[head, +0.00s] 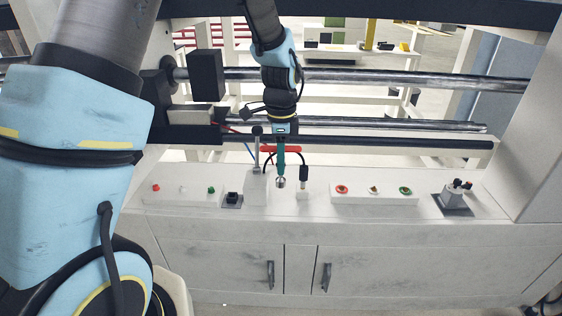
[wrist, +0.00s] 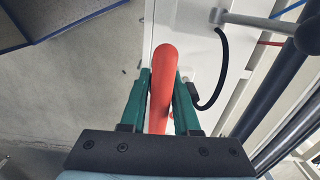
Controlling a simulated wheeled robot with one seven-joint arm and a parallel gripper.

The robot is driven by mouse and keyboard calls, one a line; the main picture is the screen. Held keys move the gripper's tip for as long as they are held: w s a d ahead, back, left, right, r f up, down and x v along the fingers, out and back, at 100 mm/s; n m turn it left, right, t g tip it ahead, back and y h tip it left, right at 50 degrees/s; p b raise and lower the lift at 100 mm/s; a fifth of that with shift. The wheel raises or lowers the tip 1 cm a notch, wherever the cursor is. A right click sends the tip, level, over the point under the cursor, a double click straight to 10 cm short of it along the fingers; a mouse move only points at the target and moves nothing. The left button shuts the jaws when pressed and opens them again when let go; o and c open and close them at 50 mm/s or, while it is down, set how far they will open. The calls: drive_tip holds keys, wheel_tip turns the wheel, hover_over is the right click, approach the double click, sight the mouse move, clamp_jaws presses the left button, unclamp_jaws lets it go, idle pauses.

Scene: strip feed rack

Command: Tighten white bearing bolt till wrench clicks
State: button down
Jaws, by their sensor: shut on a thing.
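My gripper (head: 281,158) reaches down over the white control cabinet, near the middle of the head view. Its green fingers are shut on a red handle, which I take to be the wrench's. The red handle (wrist: 161,85) runs between the two fingers in the wrist view and sticks out past their tips. In the head view the red handle (head: 291,149) shows as a short bar across the fingers. I cannot make out the white bearing bolt.
A lever with a black knob (head: 257,130) stands close left of my gripper. A black plug (head: 303,173) with a cable is close right. Button panels (head: 372,190) and a switch block (head: 455,194) sit on the cabinet top (head: 320,208). Metal rollers (head: 420,80) cross behind.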

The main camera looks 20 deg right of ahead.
idle(0.3)
drive_tip(key=w+a+n+p, duration=0.4)
drive_tip(key=w+a+n, duration=0.4)
drive_tip(key=a, duration=0.5)
drive_tip(key=w+a+n+p, duration=0.5)
drive_tip(key=w+a+n, duration=0.4)
drive_tip(key=a, duration=0.4)
drive_tip(key=shift+n, duration=0.3)
drive_tip(key=shift+f+b, duration=1.6)
drive_tip(key=shift+f, duration=0.65)
drive_tip(key=shift+f+b, duration=0.75)
drive_tip(key=shift+f, duration=0.45)
